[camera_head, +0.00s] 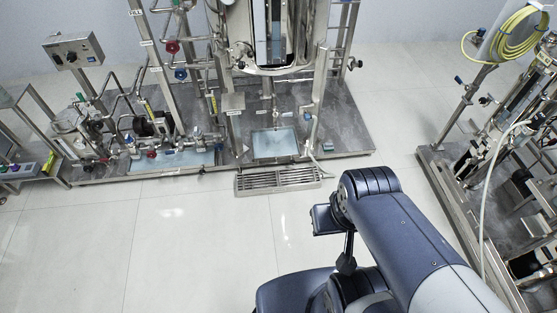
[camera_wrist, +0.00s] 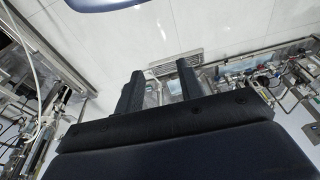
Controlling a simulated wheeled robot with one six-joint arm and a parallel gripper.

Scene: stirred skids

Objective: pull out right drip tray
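The right drip tray (camera_head: 275,143) is a shallow, square, pale-blue tray with a metal rim. It sits in the skid deck below the large steel vessel in the head view. A similar left drip tray (camera_head: 188,159) lies farther left under pipes and valves. In the wrist view my gripper (camera_wrist: 161,70) shows two dark fingers standing wide apart, with nothing between them. A pale-blue patch behind the fingers seems to be the right tray, partly hidden. My gripper is well away from both trays. In the head view I cannot clearly make out its fingers.
A slotted metal floor grate (camera_head: 278,180) lies in front of the right tray; it also shows in the wrist view (camera_wrist: 175,62). Steel posts and a thin hose flank the tray. Another skid (camera_head: 440,180) with a yellow hose (camera_head: 513,35) stands at right. The tiled floor at front left is clear.

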